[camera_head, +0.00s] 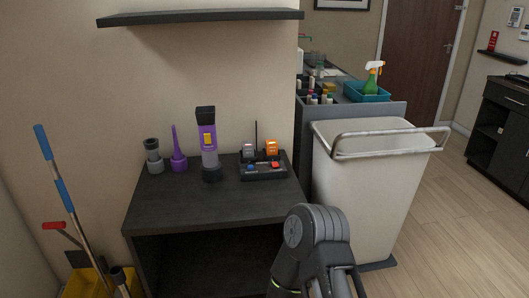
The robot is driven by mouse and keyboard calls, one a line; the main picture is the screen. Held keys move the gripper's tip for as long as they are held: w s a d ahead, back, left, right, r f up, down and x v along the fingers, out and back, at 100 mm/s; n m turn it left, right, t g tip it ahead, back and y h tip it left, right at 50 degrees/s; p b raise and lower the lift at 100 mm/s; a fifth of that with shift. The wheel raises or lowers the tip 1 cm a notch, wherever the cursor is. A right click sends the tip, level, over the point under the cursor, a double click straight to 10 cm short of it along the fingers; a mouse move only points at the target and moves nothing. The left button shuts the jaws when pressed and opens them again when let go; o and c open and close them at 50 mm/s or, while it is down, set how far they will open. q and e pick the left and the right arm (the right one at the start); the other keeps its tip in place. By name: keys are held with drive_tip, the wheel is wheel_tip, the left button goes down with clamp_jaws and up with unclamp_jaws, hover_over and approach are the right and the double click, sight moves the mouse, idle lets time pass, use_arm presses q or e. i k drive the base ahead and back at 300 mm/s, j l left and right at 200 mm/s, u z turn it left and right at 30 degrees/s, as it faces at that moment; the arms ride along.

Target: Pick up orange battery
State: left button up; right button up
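An orange battery (272,147) stands upright at the back right of a small black charging dock (262,176) on the dark table. A grey battery (248,149) stands to its left in the same dock. A grey joint of one of my arms (316,238) rises at the bottom centre, in front of the table's right edge and apart from the dock. I cannot tell which arm it belongs to.
A handheld vacuum (208,150), a purple nozzle (178,155) and a grey attachment (154,157) stand left of the dock. The tabletop's front (200,208) is clear. A shelf (200,17) hangs above. A white cart bin (365,190) stands right, a yellow bucket (85,285) left.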

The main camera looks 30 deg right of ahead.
sight(271, 144)
drive_tip(key=l+u, duration=0.2)
drive_tip(key=u, duration=0.2)
drive_tip(key=l+u, duration=0.2)
drive_tip(key=u, duration=0.2)
drive_tip(key=k+l+u, duration=0.1)
drive_tip(key=u, duration=0.25)
drive_tip(key=k+l+u, duration=0.15)
drive_tip(key=l, duration=0.4)
drive_tip(key=k+l+u, duration=0.2)
drive_tip(key=k+l, duration=0.15)
drive_tip(key=l, duration=0.15)
drive_tip(key=k+l+u, duration=0.15)
drive_tip(key=k+l, duration=0.15)
drive_tip(key=l, duration=0.15)
drive_tip(key=k+l+u, duration=0.15)
drive_tip(key=k+l, duration=0.15)
drive_tip(key=l, duration=0.15)
drive_tip(key=k+l, duration=0.35)
